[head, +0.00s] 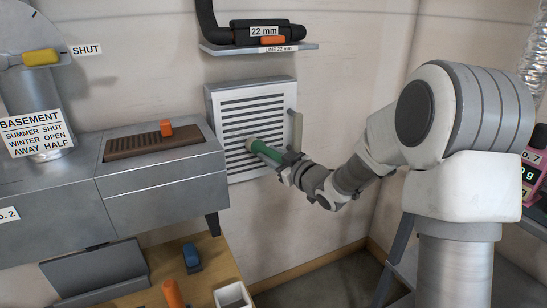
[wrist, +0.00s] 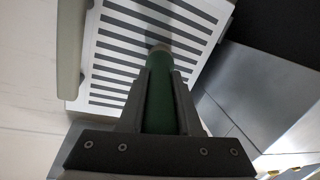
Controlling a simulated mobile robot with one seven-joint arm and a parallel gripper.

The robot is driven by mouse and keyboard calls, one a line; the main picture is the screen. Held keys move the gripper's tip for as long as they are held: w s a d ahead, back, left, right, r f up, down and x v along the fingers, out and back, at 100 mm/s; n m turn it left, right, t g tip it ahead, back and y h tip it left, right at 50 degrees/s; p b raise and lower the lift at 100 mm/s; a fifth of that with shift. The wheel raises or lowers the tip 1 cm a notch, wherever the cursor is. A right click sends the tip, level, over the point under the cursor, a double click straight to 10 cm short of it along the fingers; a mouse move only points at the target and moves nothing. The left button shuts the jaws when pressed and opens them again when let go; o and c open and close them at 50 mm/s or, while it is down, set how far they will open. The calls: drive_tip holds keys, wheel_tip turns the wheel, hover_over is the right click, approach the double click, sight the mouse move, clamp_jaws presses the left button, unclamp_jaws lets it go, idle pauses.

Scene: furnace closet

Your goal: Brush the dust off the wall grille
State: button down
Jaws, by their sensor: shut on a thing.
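The wall grille (head: 256,98) is a white framed panel with dark horizontal slots, upright on the wall. It also fills the upper middle of the wrist view (wrist: 105,62). My gripper (head: 286,163) is shut on the brush (head: 265,151), which has a green round handle. The brush's pale far end lies over the lower middle of the grille; I cannot tell whether it touches. In the wrist view the brush (wrist: 161,105) sits between both fingers of my gripper (wrist: 160,88) and points at the slots. Bristles and dust cannot be made out.
A pale upright bar (head: 296,130) stands out at the grille's right edge, close to my gripper. A shelf (head: 258,47) with a black pipe is above. A grey metal duct box (head: 165,187) is left. Below is a wooden bench (head: 212,268) with an orange-handled tool (head: 173,294).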

drive_tip(key=r, duration=0.1)
drive_tip(key=a+r+p, duration=0.1)
drive_tip(key=a+r, duration=0.1)
drive_tip(key=r, duration=0.1)
drive_tip(key=shift+s+p, duration=0.35)
drive_tip(key=shift+f, duration=0.1)
drive_tip(key=shift+s+a+b, duration=0.3)
drive_tip(key=shift+a+b, duration=0.05)
drive_tip(key=shift+a, duration=0.3)
drive_tip(key=shift+s+a+b, duration=0.3)
drive_tip(key=shift+a+b, duration=0.1)
drive_tip(key=shift+a, duration=0.3)
drive_tip(key=shift+s+a+b, duration=0.3)
drive_tip(key=shift+a+b, duration=0.05)
drive_tip(key=shift+a, duration=0.3)
drive_tip(key=shift+w+d+p, duration=0.25)
drive_tip(key=shift+w+d, duration=0.05)
drive_tip(key=shift+d, duration=0.4)
drive_tip(key=shift+w+d+p, duration=0.2)
drive_tip(key=shift+w+d, duration=0.1)
drive_tip(key=shift+d, duration=0.4)
drive_tip(key=shift+w+d+p, duration=0.25)
drive_tip(key=shift+w+d, duration=0.05)
drive_tip(key=shift+d, duration=0.4)
